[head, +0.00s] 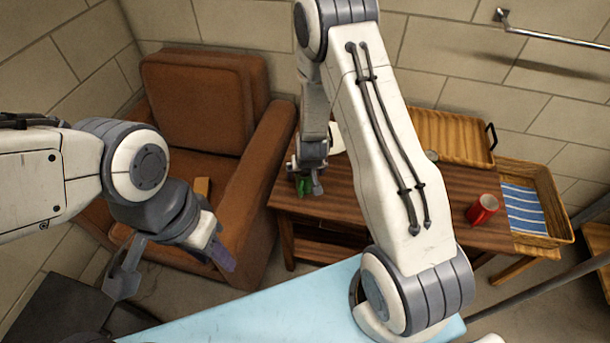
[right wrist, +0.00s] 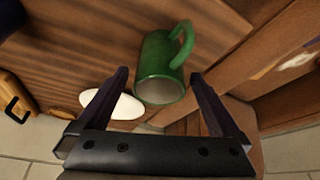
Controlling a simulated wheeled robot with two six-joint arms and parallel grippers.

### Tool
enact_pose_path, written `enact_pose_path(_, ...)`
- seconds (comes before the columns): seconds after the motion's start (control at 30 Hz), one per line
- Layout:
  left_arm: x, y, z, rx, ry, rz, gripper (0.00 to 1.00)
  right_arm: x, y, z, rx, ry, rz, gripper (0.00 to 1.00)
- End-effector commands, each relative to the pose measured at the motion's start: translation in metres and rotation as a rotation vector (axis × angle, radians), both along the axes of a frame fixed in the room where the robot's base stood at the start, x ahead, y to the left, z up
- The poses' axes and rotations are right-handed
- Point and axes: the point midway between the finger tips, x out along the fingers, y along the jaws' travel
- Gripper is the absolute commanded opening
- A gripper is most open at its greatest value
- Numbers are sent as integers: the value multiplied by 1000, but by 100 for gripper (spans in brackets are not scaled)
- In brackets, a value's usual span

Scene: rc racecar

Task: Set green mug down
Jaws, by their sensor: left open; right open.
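The green mug (head: 303,187) is at the left end of the dark wooden table (head: 345,208), mostly hidden by my right gripper (head: 306,183) in the head view. In the right wrist view the green mug (right wrist: 158,68) lies ahead between the two open fingers (right wrist: 165,95), with its handle toward the upper right. Gaps show on both sides, so the fingers do not grip it. I cannot tell whether its base rests fully on the table. My left gripper (head: 172,264) is open and empty, in front of the armchair.
A white dish (right wrist: 115,104) is near the mug. A red mug (head: 483,208), a wooden tray (head: 450,133) and a basket (head: 558,205) with striped cloth are to the right. A brown armchair (head: 205,105) is left of the table. A light blue surface (head: 250,310) is in front.

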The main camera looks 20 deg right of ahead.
Motion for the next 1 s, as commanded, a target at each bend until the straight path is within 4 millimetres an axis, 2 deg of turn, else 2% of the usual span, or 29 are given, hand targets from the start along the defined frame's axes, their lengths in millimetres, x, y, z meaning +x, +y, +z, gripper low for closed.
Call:
enact_pose_path(0.03,0,0,3,0,0,0,42,-3,1,15,0,-5,-1,100)
enact_pose_path(0.2,0,0,8,0,0,0,42,-18,4,48,0,-4,0,100)
enact_pose_path(0.3,0,0,11,0,0,0,42,-24,6,63,0,-3,0,100)
enact_pose_path(0.47,0,0,14,0,0,0,42,-30,7,77,1,-1,2,100)
enact_pose_path(0.57,0,0,14,0,0,0,42,-34,21,89,14,4,34,100)
enact_pose_path(0.67,0,0,14,0,0,0,42,-45,58,115,48,28,130,100)
enact_pose_path(0.77,0,0,14,0,0,0,42,-77,108,154,85,80,283,100)
enact_pose_path(0.83,0,0,14,0,0,0,42,-112,139,181,99,130,403,100)
enact_pose_path(0.9,0,0,14,0,0,0,42,-150,159,206,98,180,518,100)
enact_pose_path(1.0,0,0,13,0,0,0,42,-203,171,233,76,250,656,100)
